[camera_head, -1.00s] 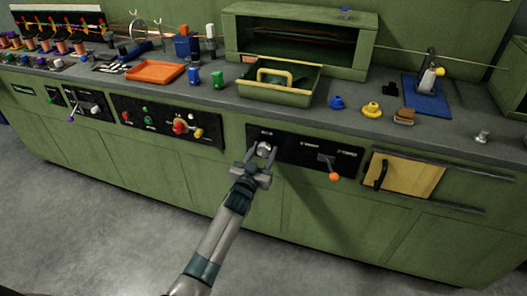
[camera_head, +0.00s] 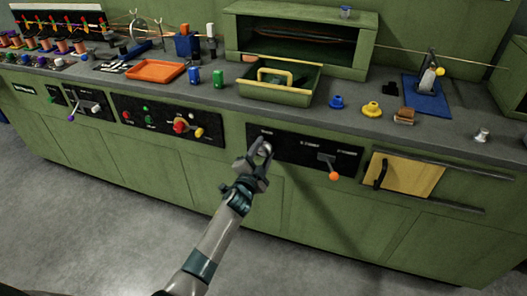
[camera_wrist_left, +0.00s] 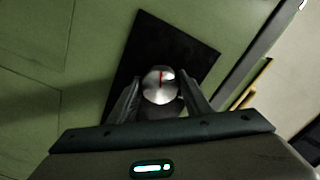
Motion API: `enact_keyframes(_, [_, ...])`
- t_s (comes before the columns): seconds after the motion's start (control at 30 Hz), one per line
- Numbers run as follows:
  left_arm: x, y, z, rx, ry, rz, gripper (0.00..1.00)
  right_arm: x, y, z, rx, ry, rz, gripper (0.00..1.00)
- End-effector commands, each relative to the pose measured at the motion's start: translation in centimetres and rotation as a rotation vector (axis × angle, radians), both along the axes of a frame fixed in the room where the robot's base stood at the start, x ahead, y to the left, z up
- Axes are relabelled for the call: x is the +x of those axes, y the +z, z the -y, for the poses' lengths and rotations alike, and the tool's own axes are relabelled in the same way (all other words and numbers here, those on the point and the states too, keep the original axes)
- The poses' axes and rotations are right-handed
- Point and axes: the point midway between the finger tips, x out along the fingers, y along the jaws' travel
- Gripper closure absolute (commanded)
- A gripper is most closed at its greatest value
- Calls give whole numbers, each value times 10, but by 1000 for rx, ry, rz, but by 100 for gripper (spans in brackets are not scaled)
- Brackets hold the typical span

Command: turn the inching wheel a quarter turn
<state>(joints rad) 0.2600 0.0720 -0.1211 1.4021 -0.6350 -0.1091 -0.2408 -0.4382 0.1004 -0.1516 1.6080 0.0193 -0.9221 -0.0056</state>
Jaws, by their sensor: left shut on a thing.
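The inching wheel is a small round silver knob (camera_head: 265,148) at the left end of a black panel on the green cabinet front. In the left wrist view the wheel (camera_wrist_left: 161,87) shows its face with a red line running nearly straight up from the middle. My left gripper (camera_head: 259,157) is at the wheel, shut on it, with one finger on each side in the left wrist view (camera_wrist_left: 162,99). The fingers partly hide the wheel's rim in both views. My right gripper is not in view.
On the same panel, right of the wheel, is a lever with an orange knob (camera_head: 334,175). A tan door (camera_head: 408,176) with a black handle is farther right. A yellow-rimmed green tray (camera_head: 279,94) stands on the counter above. The floor in front is clear.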

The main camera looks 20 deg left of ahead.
Motion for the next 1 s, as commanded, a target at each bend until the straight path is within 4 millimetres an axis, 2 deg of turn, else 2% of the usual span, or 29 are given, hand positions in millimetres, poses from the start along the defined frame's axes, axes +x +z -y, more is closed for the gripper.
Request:
enact_keyframes(0.37, [0,-1,0,330,0,9,78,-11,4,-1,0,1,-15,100])
enact_keyframes(0.5, [0,-1,0,414,-1,12,78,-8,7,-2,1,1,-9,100])
enact_keyframes(1.0, [-1,-1,0,508,-1,14,78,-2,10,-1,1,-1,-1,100])
